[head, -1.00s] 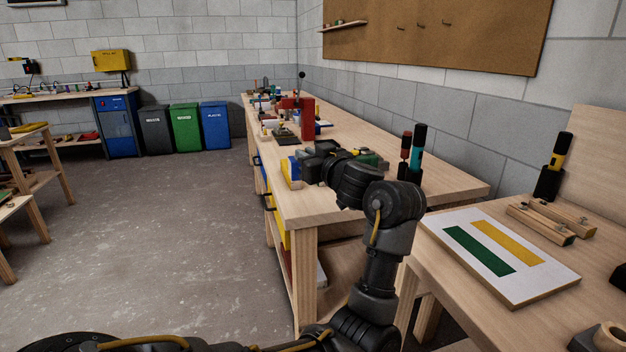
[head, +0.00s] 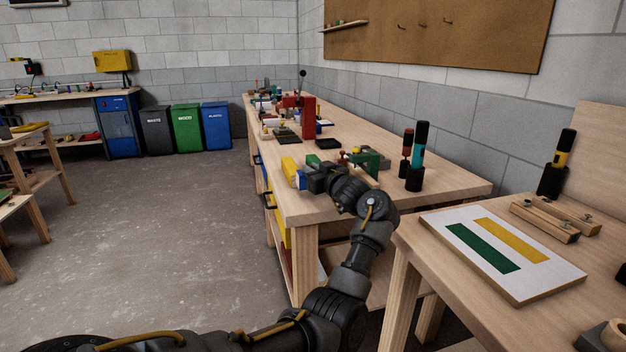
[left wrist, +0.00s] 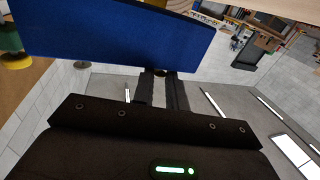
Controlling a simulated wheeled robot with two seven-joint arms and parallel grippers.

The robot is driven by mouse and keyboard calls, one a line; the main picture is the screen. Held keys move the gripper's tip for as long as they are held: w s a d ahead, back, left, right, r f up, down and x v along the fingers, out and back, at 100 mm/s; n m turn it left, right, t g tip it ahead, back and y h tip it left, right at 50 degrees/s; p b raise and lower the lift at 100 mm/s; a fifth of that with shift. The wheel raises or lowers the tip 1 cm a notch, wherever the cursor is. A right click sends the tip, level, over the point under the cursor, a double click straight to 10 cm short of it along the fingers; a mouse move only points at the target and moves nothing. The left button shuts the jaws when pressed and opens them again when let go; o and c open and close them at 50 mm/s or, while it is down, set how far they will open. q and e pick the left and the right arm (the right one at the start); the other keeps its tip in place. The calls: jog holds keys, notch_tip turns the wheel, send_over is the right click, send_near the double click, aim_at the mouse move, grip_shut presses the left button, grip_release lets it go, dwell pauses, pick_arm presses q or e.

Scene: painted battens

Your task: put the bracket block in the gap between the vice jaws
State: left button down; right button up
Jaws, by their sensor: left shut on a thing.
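My left gripper (head: 312,180) is over the near left part of the long bench. It is shut on the blue bracket block (left wrist: 110,38), whose broad flat face fills the upper left of the left wrist view, beyond the fingers (left wrist: 162,92). In the head view only a small blue part of the block (head: 301,180) shows beside the gripper. A yellow piece (head: 289,164) is close by it. A green bench fixture (head: 368,159), possibly the vice, stands right of my gripper, partly behind my arm. Its jaw gap cannot be made out. My right gripper is not in view.
Screwdrivers in black holders (head: 414,178) stand right of the green fixture. A red machine (head: 308,118) and small items are farther along the long bench (head: 450,184). A nearer table holds a white board with green and yellow strips (head: 515,250).

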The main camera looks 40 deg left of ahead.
pick_arm(q)
jog(key=shift+f, duration=1.35)
jog(key=c, duration=1.5)
grip_release()
jog(key=shift+o, duration=0.5)
